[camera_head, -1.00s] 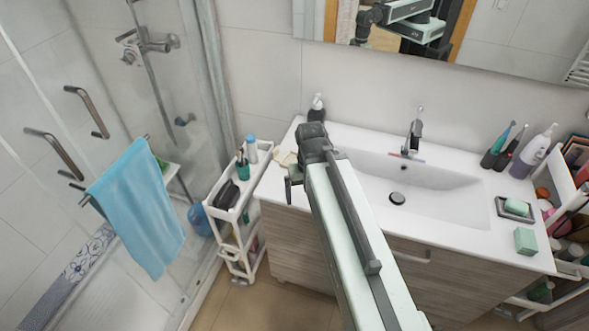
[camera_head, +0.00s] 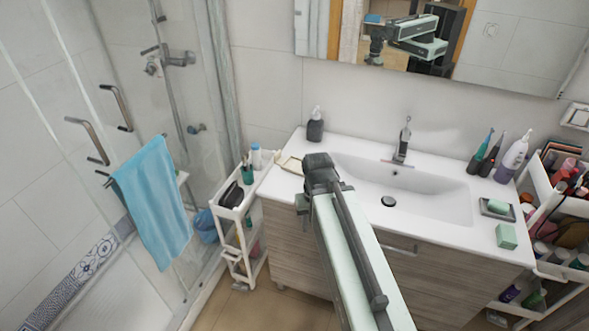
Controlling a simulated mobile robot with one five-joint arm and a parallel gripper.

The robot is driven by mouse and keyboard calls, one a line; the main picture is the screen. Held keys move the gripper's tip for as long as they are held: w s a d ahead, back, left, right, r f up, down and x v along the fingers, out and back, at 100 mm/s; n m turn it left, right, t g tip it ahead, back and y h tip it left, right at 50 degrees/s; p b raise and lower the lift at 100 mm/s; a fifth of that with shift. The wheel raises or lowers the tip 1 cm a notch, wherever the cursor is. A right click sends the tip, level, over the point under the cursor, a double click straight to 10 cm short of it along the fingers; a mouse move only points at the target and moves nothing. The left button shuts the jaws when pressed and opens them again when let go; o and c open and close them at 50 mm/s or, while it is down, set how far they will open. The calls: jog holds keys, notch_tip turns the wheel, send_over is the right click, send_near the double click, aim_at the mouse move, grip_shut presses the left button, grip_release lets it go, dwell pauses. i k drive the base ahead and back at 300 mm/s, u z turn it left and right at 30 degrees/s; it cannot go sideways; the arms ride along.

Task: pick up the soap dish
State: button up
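A dark grey soap dish (camera_head: 485,207) with a pale green soap bar (camera_head: 497,206) in it sits on the white counter, right of the sink basin. A small beige tray (camera_head: 291,165) lies on the counter's left end, partly behind my arm. My gripper (camera_head: 303,206) hangs at the end of my arm near the counter's front left edge, far left of the grey soap dish and apart from it. It is small and mostly hidden by the arm, so its fingers cannot be made out.
A pale green block (camera_head: 507,236) stands on the counter just in front of the soap dish. Toothbrushes and a bottle (camera_head: 512,157) stand behind it. A cart (camera_head: 545,211) full of cosmetics is at right, and a narrow white cart (camera_head: 239,212) at left. A tap (camera_head: 403,141) rises behind the basin.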

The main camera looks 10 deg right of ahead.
aim_at(292, 164)
jog(key=u, duration=1.35)
jog(key=i, duration=0.4)
jog(key=z, duration=0.4)
